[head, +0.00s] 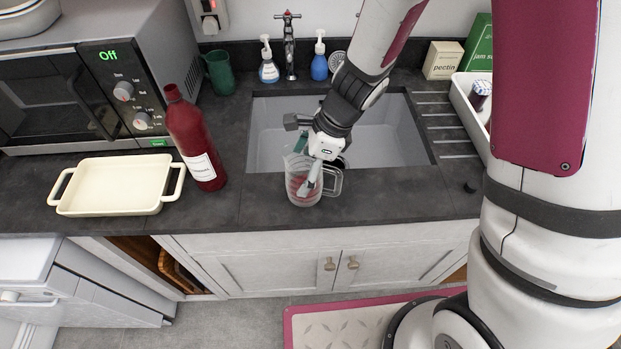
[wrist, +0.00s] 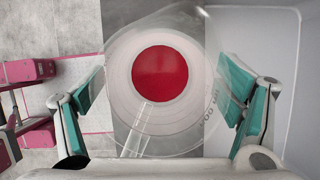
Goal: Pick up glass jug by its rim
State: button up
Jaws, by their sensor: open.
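The glass jug (head: 302,187) stands on the dark counter strip in front of the sink, with something red at its bottom. In the wrist view the jug (wrist: 196,110) is seen from above, its round rim wide and its red inside in the middle. A clear handle-like strip runs toward the bottom of that view. My gripper (head: 314,164) is over the jug in the head view, pointing down. In the wrist view my gripper (wrist: 165,105) is open, one teal-padded finger on each side of the jug. I cannot tell whether either pad touches the glass.
The sink (head: 390,140) lies just behind the jug. A red bottle (head: 193,135) and a cream baking dish (head: 115,185) stand to the left, before the microwave (head: 110,85). Soap bottles (head: 268,68) stand by the tap (head: 289,45). A white tray (head: 465,100) is at right.

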jog(key=shift+c, duration=0.3)
jog(key=c, duration=1.4)
jog(key=shift+r, duration=0.2)
jog(key=shift+c, duration=0.2)
jog(key=shift+r, duration=1.5)
jog(key=s+d+r+p, duration=0.1)
jog(key=s+d+p, duration=0.1)
jog(key=s, duration=0.5)
jog(key=s+d+p, duration=0.3)
jog(key=s+d, duration=0.1)
jog(key=s, duration=0.3)
jog(key=shift+d+r+p, duration=0.3)
jog(key=shift+d+r, duration=0.05)
jog(key=shift+d, duration=0.05)
